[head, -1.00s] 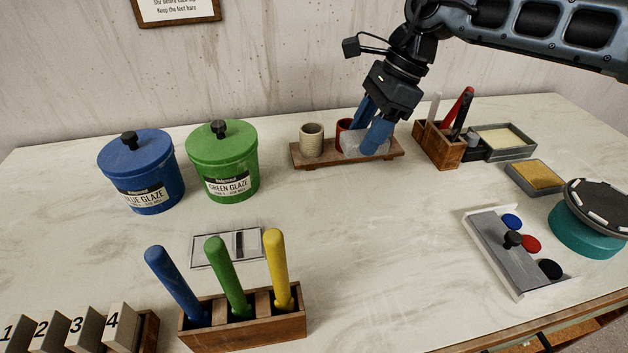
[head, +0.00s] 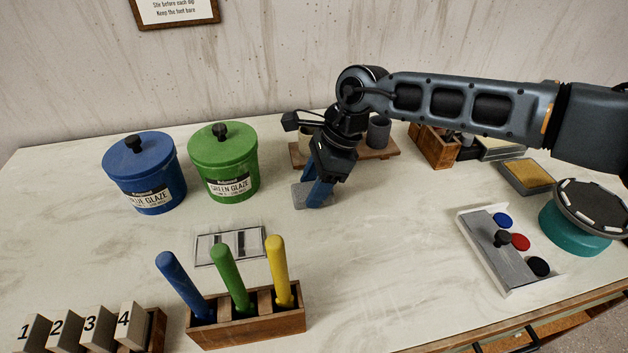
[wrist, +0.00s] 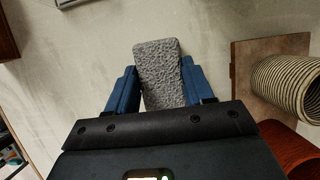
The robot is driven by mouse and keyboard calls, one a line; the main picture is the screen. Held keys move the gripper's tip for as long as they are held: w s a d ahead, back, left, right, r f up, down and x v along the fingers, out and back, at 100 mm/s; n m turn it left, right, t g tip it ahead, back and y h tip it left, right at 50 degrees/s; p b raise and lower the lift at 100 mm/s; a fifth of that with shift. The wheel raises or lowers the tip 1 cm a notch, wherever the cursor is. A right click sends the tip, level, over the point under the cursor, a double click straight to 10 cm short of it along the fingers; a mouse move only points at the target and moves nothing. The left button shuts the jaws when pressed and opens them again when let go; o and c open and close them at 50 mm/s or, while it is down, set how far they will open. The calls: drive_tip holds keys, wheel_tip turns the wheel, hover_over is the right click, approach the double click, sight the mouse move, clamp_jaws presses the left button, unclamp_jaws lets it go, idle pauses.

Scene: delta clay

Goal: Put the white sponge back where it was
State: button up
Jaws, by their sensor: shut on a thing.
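The sponge (head: 302,195) is a pale grey, rough-textured block, not clearly white in this light. My gripper (head: 316,196) is shut on it, with a blue finger on each side. In the wrist view the sponge (wrist: 157,72) sticks out between the fingers. It is low over the worktop, in front of the wooden board (head: 385,153) and right of the green glaze bucket (head: 225,165). I cannot tell whether it touches the worktop. My arm hides part of the board.
A ribbed cup (wrist: 287,84) and a red cup (wrist: 292,150) show in the wrist view; a grey cup (head: 378,132) stands on the board. A blue glaze bucket (head: 145,175), a test card (head: 230,246) and a tool-handle rack (head: 255,326) are nearby. The centre worktop is clear.

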drive_tip(key=o, duration=1)
drive_tip(key=shift+f, duration=0.1)
drive_tip(key=b+v, duration=0.2)
drive_tip(key=v, duration=1)
